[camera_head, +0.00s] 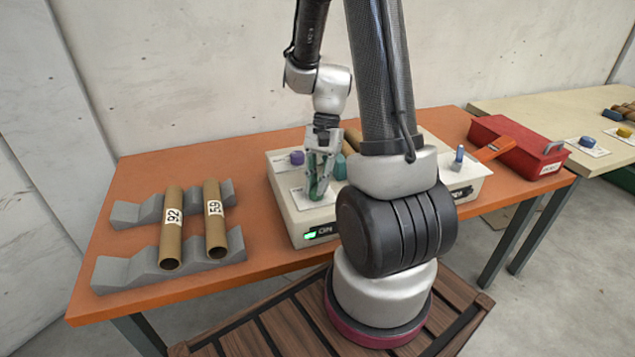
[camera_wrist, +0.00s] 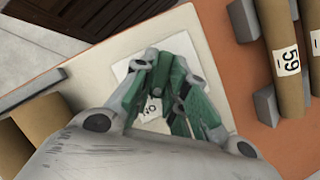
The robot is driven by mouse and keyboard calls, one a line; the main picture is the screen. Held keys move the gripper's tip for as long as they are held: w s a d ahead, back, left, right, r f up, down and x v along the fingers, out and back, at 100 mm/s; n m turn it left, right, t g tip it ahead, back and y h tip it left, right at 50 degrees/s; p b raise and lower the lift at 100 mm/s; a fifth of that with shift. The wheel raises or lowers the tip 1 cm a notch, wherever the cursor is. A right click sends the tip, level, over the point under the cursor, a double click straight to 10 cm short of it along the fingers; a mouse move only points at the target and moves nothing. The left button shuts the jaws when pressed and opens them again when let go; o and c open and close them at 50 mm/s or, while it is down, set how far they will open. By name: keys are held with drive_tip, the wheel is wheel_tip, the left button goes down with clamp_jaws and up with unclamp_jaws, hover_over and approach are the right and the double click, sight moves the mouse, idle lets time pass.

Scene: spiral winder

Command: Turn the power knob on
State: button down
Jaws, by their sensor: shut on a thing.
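The winder (camera_head: 290,215) is a cream box on the orange table. My gripper (camera_head: 319,190) points down onto a white label plate (camera_head: 300,197) on its top, near the front left. Green shows at the fingertips in both views. In the wrist view my gripper (camera_wrist: 165,105) is closed in over the white label plate (camera_wrist: 125,72), which bears small dark letters, apparently ON. My gripper is shut on what seems to be the power knob there; the fingers hide it, and its angle cannot be told. A green lamp (camera_head: 310,235) is lit on the front, beside lettering like ON.
A purple knob (camera_head: 297,158) stands just behind my gripper, and a teal part (camera_head: 340,167) to its right. Two cardboard tubes (camera_head: 172,225) lie on grey cradles (camera_head: 125,272) at left. A red toolbox (camera_head: 515,150) stands at right. My arm hides the winder's middle.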

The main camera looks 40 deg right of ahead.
drive_tip(key=shift+s, duration=0.1)
drive_tip(key=c, duration=1.4)
unclamp_jaws()
drive_tip(key=shift+c, duration=0.2)
drive_tip(key=v, duration=1.2)
drive_tip(key=shift+f, duration=0.1)
drive_tip(key=s+a+r+n+t+h, duration=0.3)
drive_tip(key=s+a+r+n+t, duration=0.2)
drive_tip(key=s+r+n, duration=0.6)
drive_tip(key=shift+s+a+r+t+h, duration=0.3)
drive_tip(key=shift+s+t, duration=0.25)
drive_tip(key=shift+t, duration=0.35)
